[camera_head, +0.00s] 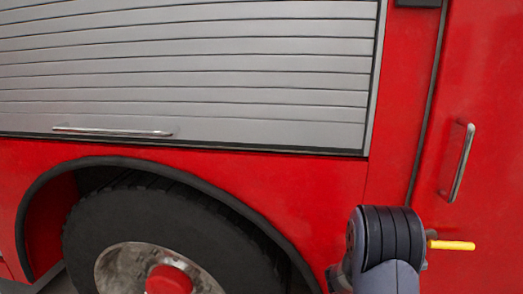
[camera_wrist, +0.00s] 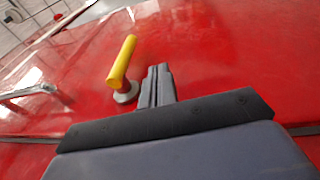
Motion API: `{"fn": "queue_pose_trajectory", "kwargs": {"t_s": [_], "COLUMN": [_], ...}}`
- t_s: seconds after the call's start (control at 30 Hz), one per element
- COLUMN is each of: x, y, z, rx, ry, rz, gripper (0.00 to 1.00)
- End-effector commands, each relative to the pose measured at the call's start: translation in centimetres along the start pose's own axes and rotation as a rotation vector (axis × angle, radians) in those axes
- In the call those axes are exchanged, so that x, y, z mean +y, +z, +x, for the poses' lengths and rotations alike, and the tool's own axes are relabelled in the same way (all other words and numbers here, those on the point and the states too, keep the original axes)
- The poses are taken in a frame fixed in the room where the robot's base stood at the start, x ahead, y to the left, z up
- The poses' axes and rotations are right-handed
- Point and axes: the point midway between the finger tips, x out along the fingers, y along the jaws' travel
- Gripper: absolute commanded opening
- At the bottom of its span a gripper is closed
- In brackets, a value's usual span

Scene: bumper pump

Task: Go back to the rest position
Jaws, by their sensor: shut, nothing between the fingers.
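My gripper (camera_wrist: 158,72) shows in the wrist view with its dark fingers together and nothing between them. A yellow lever (camera_wrist: 122,62) on a round grey base stands out from the red panel just left of the fingertips, apart from them in the picture. In the head view the yellow lever (camera_head: 452,245) sticks out to the right from behind my arm at the lower right. My arm hides the lever's base there, and my fingers cannot be made out in that view.
A red truck side (camera_head: 300,185) fills the head view. It has a grey roller shutter (camera_head: 190,75) with a bar handle (camera_head: 112,131), a black tyre (camera_head: 215,235) below, and a metal door handle (camera_head: 458,163) at right. The wrist view shows a metal handle (camera_wrist: 28,92) at left.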

Motion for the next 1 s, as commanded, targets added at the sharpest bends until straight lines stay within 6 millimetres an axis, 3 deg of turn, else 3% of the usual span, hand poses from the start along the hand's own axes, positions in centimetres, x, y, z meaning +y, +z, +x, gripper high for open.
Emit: {"fn": "queue_pose_trajectory", "kwargs": {"t_s": [0.03,0.4,0.83,1.0], "x": [0.69,0.7,0.62,1.43], "y": [-0.02,-0.11,-0.12,-0.03], "z": [-0.09,-0.63,-0.7,-0.94], "rx": [0.0,-0.001,0.0,0.007], "ry": [-0.017,-0.108,-0.115,-0.114], "rz": [0.004,0.022,0.024,0.023], "gripper": [0.0,0.0,0.0,0.0]}}
